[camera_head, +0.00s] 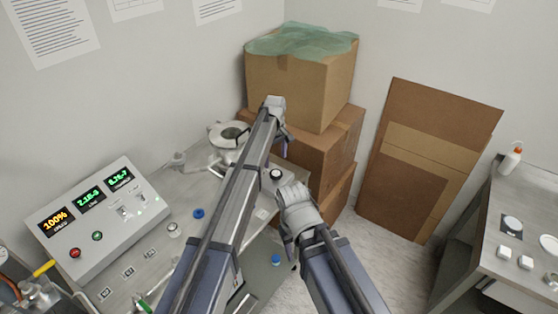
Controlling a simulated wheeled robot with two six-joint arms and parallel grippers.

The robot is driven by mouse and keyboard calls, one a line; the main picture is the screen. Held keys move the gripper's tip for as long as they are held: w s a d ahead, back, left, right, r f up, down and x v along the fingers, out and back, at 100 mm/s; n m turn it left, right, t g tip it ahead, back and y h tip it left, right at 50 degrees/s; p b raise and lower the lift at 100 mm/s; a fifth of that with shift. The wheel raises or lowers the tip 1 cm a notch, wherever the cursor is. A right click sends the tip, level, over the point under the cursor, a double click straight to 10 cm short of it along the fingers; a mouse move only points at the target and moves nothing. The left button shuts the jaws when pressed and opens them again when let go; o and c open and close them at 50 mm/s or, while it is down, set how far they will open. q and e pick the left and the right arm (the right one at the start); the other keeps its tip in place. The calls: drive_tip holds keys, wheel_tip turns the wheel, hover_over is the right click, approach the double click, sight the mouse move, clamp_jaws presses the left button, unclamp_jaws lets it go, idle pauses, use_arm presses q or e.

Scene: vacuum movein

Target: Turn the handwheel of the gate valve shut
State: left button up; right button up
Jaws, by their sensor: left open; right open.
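A round metal flanged fitting (229,134) with a dark centre stands at the back of the grey bench, partly behind my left arm. I cannot make out the gate valve's handwheel with certainty; my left arm crosses that part of the bench. My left gripper (283,138) is open, beyond the bench's far right edge in front of the stacked boxes, seen mostly from behind. My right gripper (291,230) is open, lower and nearer, at the bench's right side. Its fingers are largely hidden by its own wrist. I see nothing held in either.
A control box (100,218) with lit displays sits on the bench (190,185) at left. Small knobs and caps, including a blue one (198,213), lie on it. Stacked cartons (300,90) and leaning cardboard (425,160) stand behind. A second table (490,215) is at right.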

sight(276, 173)
use_arm(q)
drive_tip(key=shift+w+r, duration=0.1)
drive_tip(key=shift+w, duration=0.2)
drive_tip(key=shift+d, duration=0.1)
drive_tip(key=shift+s+f+b, duration=0.1)
drive_tip(key=shift+f+b, duration=0.25)
drive_tip(key=shift+b, duration=0.05)
wheel_tip(276, 173, down, 7)
drive_tip(key=b, duration=0.7)
drive_tip(key=shift+f, duration=0.15)
drive_tip(key=c, duration=1.4)
